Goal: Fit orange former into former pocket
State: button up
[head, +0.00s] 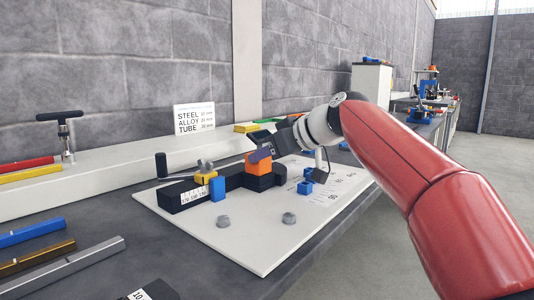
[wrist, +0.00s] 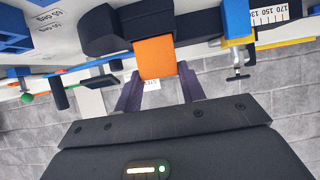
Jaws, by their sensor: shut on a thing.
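The orange former (head: 258,167) is a small block with an angled top, at the black fixture (head: 228,187) on the white board. My gripper (head: 262,153) is shut on it, with purple fingers at its upper part. In the wrist view the former (wrist: 157,57) sits between the two fingers (wrist: 157,88), against the black fixture (wrist: 143,18). Its lower end meets the dark block there. The pocket itself is hidden by the former and the block, so I cannot tell how deep the former sits.
The white board (head: 262,241) carries two grey knobs (head: 289,218), a blue block (head: 217,188) beside a yellow clamp (head: 205,180), and small blue holders (head: 306,184). Coloured bars (head: 32,232) lie at left. A white ledge (head: 105,202) runs along the wall.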

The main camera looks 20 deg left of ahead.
jog(key=shift+f+b, duration=0.75)
jog(key=shift+f, duration=0.15)
jog(key=o, duration=1.2)
jog(key=v, duration=0.7)
jog(key=shift+d, duration=0.35)
jog(key=shift+s+r, duration=0.1)
jog(key=shift+r, duration=0.05)
